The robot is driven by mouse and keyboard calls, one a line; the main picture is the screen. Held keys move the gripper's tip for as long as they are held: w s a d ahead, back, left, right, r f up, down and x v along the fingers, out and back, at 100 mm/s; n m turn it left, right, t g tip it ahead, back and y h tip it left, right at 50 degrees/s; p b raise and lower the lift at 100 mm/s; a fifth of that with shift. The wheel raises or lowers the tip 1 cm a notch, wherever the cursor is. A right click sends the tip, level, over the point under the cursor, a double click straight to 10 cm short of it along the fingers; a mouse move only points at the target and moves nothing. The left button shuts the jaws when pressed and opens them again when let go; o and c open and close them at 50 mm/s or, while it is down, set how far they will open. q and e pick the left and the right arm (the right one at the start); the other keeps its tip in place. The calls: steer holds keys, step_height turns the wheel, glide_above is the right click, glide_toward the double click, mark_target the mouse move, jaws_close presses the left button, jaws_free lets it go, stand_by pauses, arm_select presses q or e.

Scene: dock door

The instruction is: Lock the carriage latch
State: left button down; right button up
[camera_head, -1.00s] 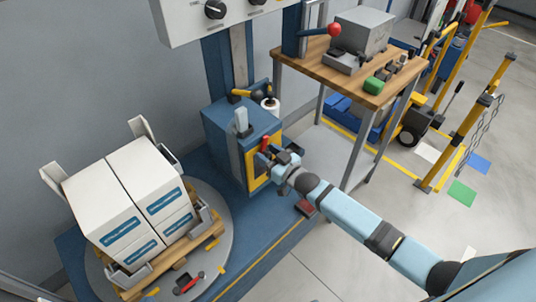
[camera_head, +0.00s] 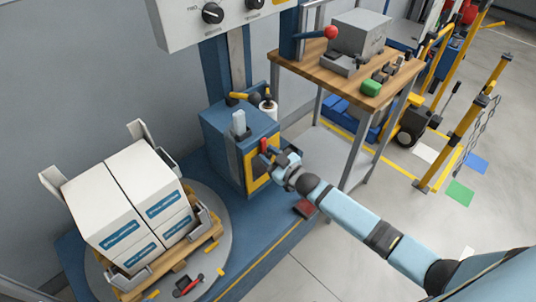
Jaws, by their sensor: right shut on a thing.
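The blue carriage (camera_head: 221,128) stands at the foot of the mast, with a yellow-framed panel (camera_head: 250,181) on its side. A red latch handle (camera_head: 264,146) shows at the top of that panel. My right gripper (camera_head: 271,154) reaches in from the right and is shut on the latch handle at the panel. Its fingers partly hide the handle and panel, so the latch's exact position cannot be told. My left gripper is not in view.
Boxes (camera_head: 120,195) sit on a wooden pallet on the round turntable (camera_head: 219,258) at left. A wooden-topped bench (camera_head: 312,68) with a press and small parts stands close behind my right arm. Open floor (camera_head: 330,262) lies at the front.

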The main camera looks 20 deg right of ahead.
steer(key=shift+a, duration=0.2)
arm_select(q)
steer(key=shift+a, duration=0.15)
arm_select(e)
steer(key=o, duration=0.7)
steer(key=shift+r, duration=0.1)
steer(key=shift+o, duration=0.2)
steer(key=shift+s+d, duration=0.25)
steer(key=shift+s, duration=0.25)
arm_select(q)
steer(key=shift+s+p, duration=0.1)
steer(key=shift+p, duration=0.45)
arm_select(e)
steer(key=v, duration=1.2)
steer(key=shift+s, duration=0.4)
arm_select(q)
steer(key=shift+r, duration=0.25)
arm_select(e)
steer(key=shift+d, duration=0.15)
